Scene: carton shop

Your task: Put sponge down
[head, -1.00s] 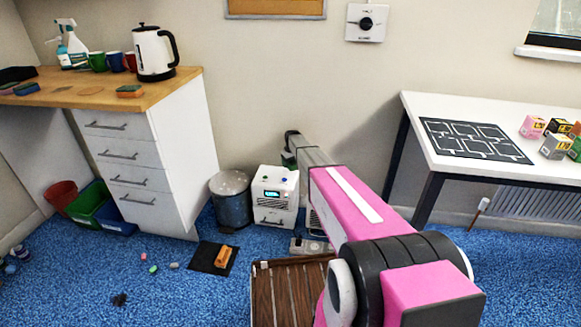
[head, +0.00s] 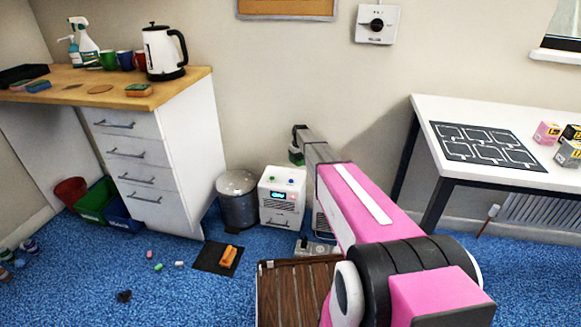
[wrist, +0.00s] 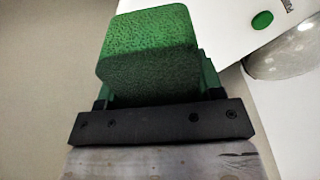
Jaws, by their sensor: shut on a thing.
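A green sponge (wrist: 150,60) fills the upper middle of the wrist view, held between the fingers of my gripper (wrist: 157,85). In the head view my gripper (head: 296,150) is at the far end of my pink arm, pointing away and partly hidden by it. A bit of green shows at its tip. The gripper appears above or in front of the white box-shaped machine (head: 282,186), whose white surface and green button show close by in the wrist view. How high it is above the machine I cannot tell.
A wooden counter (head: 180,85) holds a kettle (head: 163,52), mugs, spray bottles and other sponges (head: 139,90). A round bin (head: 238,205) stands beside the machine. A dark mat (head: 205,258) with an orange item and several small bits lie on the blue floor. A white table (head: 425,110) is right.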

